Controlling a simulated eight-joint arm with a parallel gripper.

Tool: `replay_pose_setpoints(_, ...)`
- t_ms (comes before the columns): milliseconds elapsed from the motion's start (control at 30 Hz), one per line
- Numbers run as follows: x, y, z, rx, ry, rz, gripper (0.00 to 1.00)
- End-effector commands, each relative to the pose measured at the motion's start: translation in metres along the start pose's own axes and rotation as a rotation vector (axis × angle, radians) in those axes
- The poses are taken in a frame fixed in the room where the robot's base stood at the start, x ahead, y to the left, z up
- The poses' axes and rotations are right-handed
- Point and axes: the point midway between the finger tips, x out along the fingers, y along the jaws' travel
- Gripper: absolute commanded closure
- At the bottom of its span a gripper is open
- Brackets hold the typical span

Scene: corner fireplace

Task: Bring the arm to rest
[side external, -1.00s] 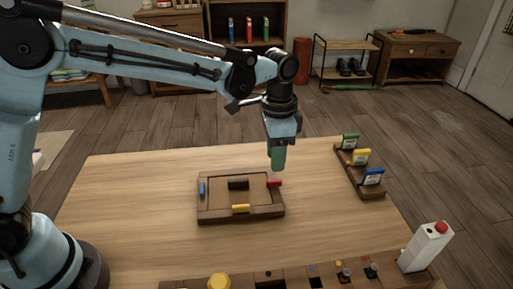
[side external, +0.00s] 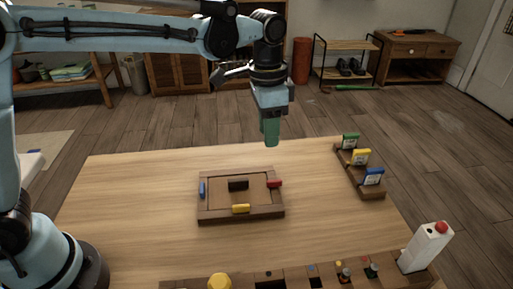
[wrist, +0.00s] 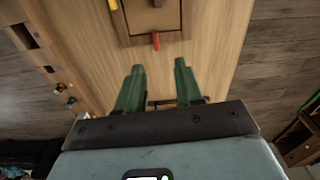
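My gripper (side external: 271,132) hangs above the far part of the table, fingers pointing down. In the wrist view its two green fingers (wrist: 158,82) stand apart with nothing between them. The wooden tray (side external: 207,216) lies on the table below and to the left of the fingers, and they do not touch it. On the tray are a blue piece (side external: 202,190) at the left, a black piece (side external: 238,185) near the middle, a red piece (side external: 274,184) at the right and a yellow piece (side external: 241,208) at the front.
A wooden rack (side external: 370,190) with green, yellow and blue cards stands at the table's right. The table (side external: 130,200) is clear around the tray.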

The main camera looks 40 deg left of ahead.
Motion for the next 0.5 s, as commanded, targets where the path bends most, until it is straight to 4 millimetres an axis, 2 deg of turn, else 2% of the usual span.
replay_pose_setpoints(233,-0.023,-0.015,0.058,-0.193,0.139,-0.062,0.64)
replay_pose_setpoints(500,-0.027,-0.02,0.121,-0.403,0.301,-0.128,0.64)
